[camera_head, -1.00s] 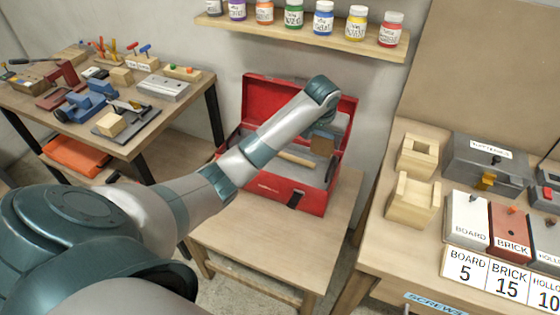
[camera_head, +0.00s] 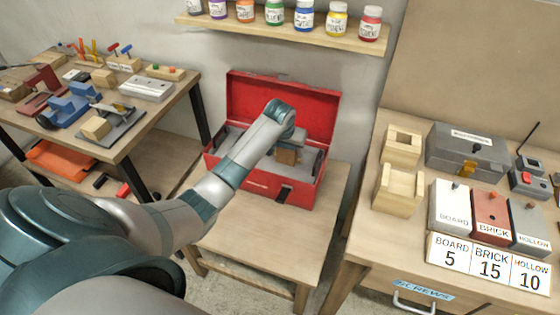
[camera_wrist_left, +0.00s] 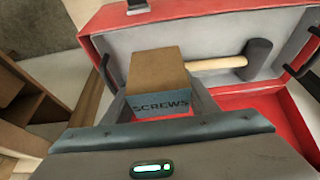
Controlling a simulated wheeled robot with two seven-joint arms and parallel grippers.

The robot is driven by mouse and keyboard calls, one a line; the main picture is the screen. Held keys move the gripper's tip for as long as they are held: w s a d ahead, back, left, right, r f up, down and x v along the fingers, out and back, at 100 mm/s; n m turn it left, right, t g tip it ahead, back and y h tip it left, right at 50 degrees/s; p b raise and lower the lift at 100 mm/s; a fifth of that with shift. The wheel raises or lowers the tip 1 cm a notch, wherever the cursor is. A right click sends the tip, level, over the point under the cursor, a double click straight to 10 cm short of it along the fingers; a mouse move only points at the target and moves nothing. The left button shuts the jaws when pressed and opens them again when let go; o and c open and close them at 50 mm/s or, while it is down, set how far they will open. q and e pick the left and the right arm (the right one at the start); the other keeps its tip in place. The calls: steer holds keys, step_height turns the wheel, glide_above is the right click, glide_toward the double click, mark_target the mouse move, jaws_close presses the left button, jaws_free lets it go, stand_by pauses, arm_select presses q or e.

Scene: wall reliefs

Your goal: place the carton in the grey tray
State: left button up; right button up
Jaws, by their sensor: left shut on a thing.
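The carton (camera_head: 287,156) is a small brown box. In the left wrist view the carton (camera_wrist_left: 158,72) shows a blue-grey band lettered SCREWS. My left gripper (camera_wrist_left: 158,108) is shut on it, with a finger on each side. In the head view my left gripper (camera_head: 292,142) holds the carton over the open red toolbox. The grey tray (camera_wrist_left: 200,40) lies in the toolbox beyond the carton, with a hammer on it; in the head view the tray (camera_head: 311,160) is partly hidden by my arm. I cannot tell whether the carton touches the tray. My right gripper is out of view.
The red toolbox (camera_head: 262,186) stands on a low wooden table with its lid up at the back. The hammer (camera_wrist_left: 235,62) takes up part of the tray. A bench with tools (camera_head: 128,138) is at left, a bench with boxes (camera_head: 400,225) at right.

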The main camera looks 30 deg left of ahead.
mark_target(285, 156)
arm_select(q)
steer(key=shift+f, duration=2.05)
steer(key=shift+p, duration=0.3)
steer(key=shift+f, duration=2.1)
steer(key=shift+f, duration=0.15)
steer(key=o, duration=1.2)
steer(key=shift+s+r, duration=0.1)
steer(key=shift+r, duration=0.15)
steer(key=shift+s+r, duration=0.2)
steer(key=shift+r, duration=0.4)
steer(key=v, duration=1)
steer(key=shift+s+d+r, duration=0.1)
steer(key=shift+s+r, duration=0.1)
